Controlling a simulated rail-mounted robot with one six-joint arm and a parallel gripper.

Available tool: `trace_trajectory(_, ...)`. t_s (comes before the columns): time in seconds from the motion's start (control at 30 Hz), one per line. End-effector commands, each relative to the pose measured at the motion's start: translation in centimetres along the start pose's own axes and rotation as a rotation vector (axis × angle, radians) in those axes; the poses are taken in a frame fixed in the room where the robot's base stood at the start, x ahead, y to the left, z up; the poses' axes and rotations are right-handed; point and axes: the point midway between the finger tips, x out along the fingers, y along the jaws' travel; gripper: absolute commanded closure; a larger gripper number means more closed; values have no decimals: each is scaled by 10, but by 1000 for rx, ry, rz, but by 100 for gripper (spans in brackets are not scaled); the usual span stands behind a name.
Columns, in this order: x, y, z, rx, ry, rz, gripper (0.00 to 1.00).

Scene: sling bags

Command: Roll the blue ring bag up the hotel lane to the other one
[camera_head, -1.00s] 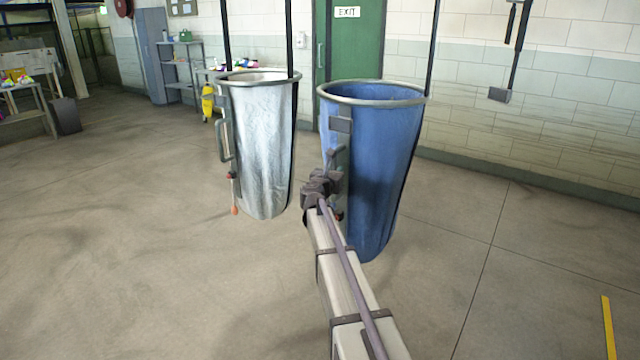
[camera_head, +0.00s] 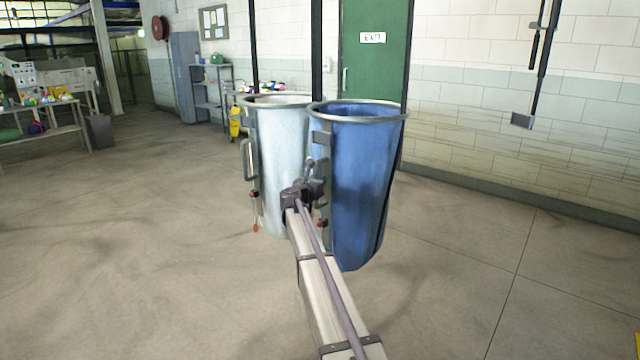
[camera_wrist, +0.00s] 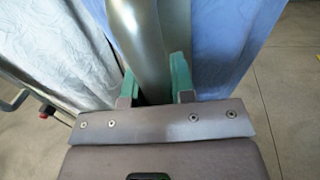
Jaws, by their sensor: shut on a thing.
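The blue ring bag (camera_head: 365,195) hangs upright under its grey ring rim. My gripper (camera_head: 311,184) is at its left side, shut on a grey metal handle of the bag. In the wrist view the teal fingertips (camera_wrist: 156,85) close around this handle (camera_wrist: 148,45), with blue cloth (camera_wrist: 220,40) just right of it. The other bag, a pale silver-white one (camera_head: 278,150), hangs just left of the blue bag and is partly hidden behind it. The pale cloth (camera_wrist: 45,45) is close on the left in the wrist view. I cannot tell whether the bags touch.
A green exit door (camera_head: 372,60) and a tiled wall are behind the bags. A shelf rack (camera_head: 208,92) and a yellow bucket (camera_head: 235,122) stand back left. A dark hanger (camera_head: 522,120) hangs empty at the right. The floor at left is clear.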

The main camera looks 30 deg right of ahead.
Motion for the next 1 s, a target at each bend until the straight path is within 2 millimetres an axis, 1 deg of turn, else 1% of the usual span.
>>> trace_trajectory(0.03, 0, 9, 2, -1, -2, 16, 100)
trace_trajectory(0.13, 0, 10, 2, -1, -3, 18, 100)
trace_trajectory(0.17, 0, 10, 2, -1, -3, 18, 74)
trace_trajectory(0.4, 0, 9, 1, -1, -2, 15, 52)
trace_trajectory(0.83, -1, 6, 1, 0, -1, 10, 52)
trace_trajectory(0.93, -9, 5, 1, 0, -1, 11, 52)
trace_trajectory(1.0, -22, 4, 1, 0, -1, 11, 52)
